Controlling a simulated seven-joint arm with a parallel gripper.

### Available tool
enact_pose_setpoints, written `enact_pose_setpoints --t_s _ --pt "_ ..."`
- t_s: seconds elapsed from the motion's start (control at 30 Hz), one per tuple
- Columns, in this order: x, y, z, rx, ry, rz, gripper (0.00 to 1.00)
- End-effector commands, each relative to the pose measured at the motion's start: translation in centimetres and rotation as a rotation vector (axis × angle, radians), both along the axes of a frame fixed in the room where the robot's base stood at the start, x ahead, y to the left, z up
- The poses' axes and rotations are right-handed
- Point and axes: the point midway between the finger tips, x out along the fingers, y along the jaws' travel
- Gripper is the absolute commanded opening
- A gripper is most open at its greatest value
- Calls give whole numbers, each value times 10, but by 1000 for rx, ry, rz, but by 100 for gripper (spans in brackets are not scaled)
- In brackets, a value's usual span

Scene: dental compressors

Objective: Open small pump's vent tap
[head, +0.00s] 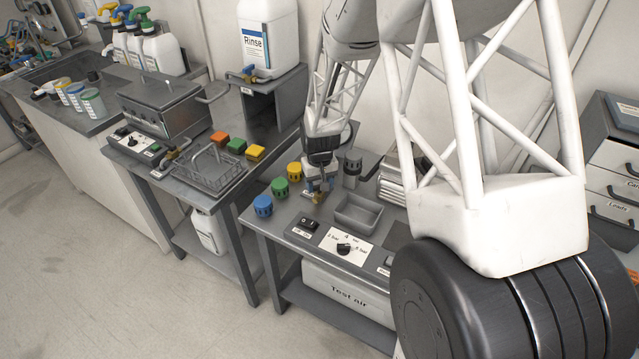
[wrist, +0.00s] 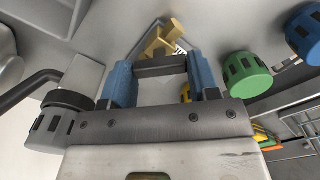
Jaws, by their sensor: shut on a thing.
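My gripper (head: 319,178) points down over the bench with the test-air box. In the head view the brass tap (head: 318,197) shows low in front of the gripper. The fingers and wrist hide most of the pump, and I cannot tell the tap's setting.
Blue (head: 263,205), green (head: 280,187) and yellow (head: 295,171) knobs stand left of the gripper. A grey capped cylinder (head: 352,168) stands close on its right. An empty grey tray (head: 358,211) and a dial panel (head: 345,246) are in front.

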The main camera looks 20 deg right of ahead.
Motion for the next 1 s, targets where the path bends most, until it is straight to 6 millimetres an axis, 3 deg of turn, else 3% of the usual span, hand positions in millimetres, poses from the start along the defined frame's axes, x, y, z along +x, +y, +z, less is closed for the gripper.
enact_pose_setpoints --t_s 0.6,1.0 --pt "0 0 0 0 1 554 32" --pt "0 0 0 0 1 713 32"
